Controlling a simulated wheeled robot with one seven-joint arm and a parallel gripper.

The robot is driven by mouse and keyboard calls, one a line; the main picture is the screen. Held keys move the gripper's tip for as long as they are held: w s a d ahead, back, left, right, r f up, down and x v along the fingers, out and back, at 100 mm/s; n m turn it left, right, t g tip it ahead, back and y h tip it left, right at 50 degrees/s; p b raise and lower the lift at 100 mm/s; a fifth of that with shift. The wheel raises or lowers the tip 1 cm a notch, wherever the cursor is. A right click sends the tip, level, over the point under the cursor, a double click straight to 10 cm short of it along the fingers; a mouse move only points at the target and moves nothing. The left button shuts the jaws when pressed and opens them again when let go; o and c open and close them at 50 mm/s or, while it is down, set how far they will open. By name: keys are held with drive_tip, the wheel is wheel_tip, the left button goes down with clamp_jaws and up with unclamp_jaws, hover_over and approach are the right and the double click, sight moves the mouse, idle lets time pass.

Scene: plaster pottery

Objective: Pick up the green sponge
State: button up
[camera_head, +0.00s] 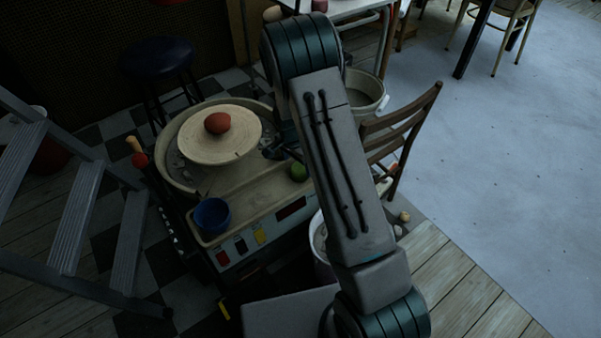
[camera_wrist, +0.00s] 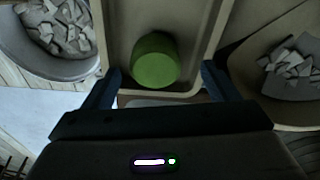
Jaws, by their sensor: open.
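The green sponge (camera_wrist: 155,62) is a rounded green block lying in the tray corner of the pottery wheel, between and just beyond my fingers in the wrist view. It shows in the head view as a small green shape (camera_head: 298,172) beside my arm. My gripper (camera_wrist: 161,84) is open, with one dark finger on each side of the sponge's near end and gaps between them. In the head view my arm hides part of the wheel, and a dark part of my gripper shows left of the arm.
The wheel's tray (camera_head: 248,190) also holds a blue cup (camera_head: 211,215). A red-brown lump (camera_head: 217,123) sits on the round wheel head (camera_head: 190,140). A bucket of pale scraps (camera_wrist: 50,40) stands at the left in the wrist view. A wooden chair (camera_head: 400,130) and step ladder (camera_head: 75,205) stand nearby.

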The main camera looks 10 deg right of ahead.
drive_tip(key=f, duration=0.2)
drive_tip(key=d+f+b, duration=0.1)
drive_tip(key=f, duration=0.1)
drive_tip(key=shift+f, duration=0.15)
drive_tip(key=shift+c, duration=0.3)
drive_tip(key=c, duration=1)
wheel_tip(320, 180, up, 10)
drive_tip(key=p, duration=0.2)
drive_tip(key=shift+p, duration=0.4)
drive_tip(key=o, duration=0.4)
drive_tip(key=c, duration=0.3)
